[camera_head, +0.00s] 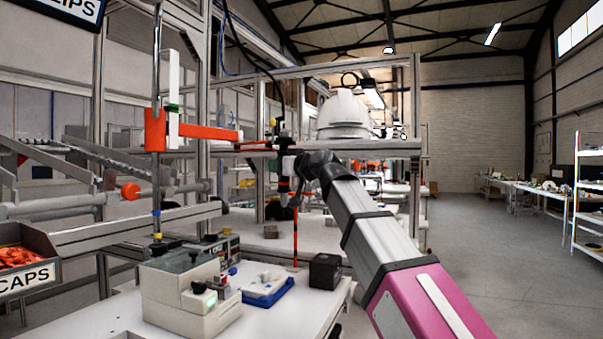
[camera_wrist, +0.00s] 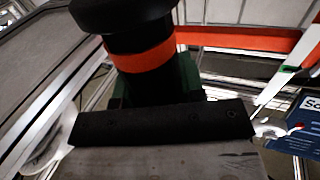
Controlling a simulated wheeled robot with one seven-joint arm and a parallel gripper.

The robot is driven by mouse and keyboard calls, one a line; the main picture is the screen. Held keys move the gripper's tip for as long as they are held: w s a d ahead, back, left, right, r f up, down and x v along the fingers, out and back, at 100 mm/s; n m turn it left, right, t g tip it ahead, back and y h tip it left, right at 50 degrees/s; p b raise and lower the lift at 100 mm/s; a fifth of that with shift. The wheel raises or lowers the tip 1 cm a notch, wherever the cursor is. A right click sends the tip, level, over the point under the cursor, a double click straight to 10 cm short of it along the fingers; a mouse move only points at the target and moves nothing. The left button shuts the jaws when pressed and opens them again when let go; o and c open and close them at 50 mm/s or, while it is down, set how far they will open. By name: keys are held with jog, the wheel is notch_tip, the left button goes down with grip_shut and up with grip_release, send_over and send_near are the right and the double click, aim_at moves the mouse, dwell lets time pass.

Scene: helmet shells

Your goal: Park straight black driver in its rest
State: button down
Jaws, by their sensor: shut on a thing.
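The straight black driver (camera_head: 284,163) hangs upright below a dark cable in the head view, near the middle. In the wrist view its black body with an orange band (camera_wrist: 146,57) fills the upper middle, very close to the camera. My gripper (camera_head: 291,187) is shut on the driver, at the end of my arm reaching in from the lower right. A black finger bar (camera_wrist: 163,122) crosses the wrist view and hides the lower part of the driver. I cannot make out for certain which thing is the driver's rest.
An orange-red bracket (camera_head: 182,131) on a post stands left of the driver. A white helmet shell (camera_head: 344,116) sits on a shelf behind. Below are a pale machine (camera_head: 190,295), a blue tray (camera_head: 267,290) and a black box (camera_head: 324,271) on the white table. Open floor lies right.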

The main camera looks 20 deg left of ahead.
jog(key=w+d, duration=0.4)
jog(key=d, duration=0.1)
jog(key=shift+w+d, duration=0.15)
jog(key=shift+d, duration=0.2)
dwell(0.5)
jog(key=w+a, duration=0.3)
jog(key=w, duration=0.2)
jog(key=shift+w+a, duration=0.15)
jog(key=shift+a, duration=0.15)
grip_release()
jog(key=v, duration=1.1)
dwell(1.0)
jog(key=shift+d, duration=0.1)
